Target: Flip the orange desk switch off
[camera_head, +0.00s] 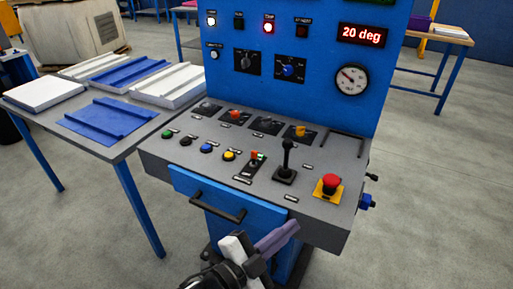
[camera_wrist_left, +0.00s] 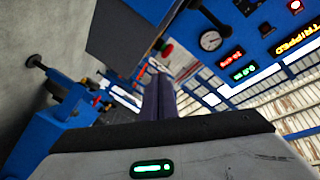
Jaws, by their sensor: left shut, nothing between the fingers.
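My left gripper (camera_head: 285,233) has purple fingers and is shut and empty. It is in front of the desk's front edge, apart from the switch. Its closed fingers also show in the left wrist view (camera_wrist_left: 160,98). I cannot make out the switch in the wrist view. My right gripper is not in view.
The black lever (camera_head: 286,162) and the red mushroom button (camera_head: 329,184) stand right of the switch. The yellow button (camera_head: 229,156) is left of it. A drawer handle (camera_head: 217,208) juts out in front.

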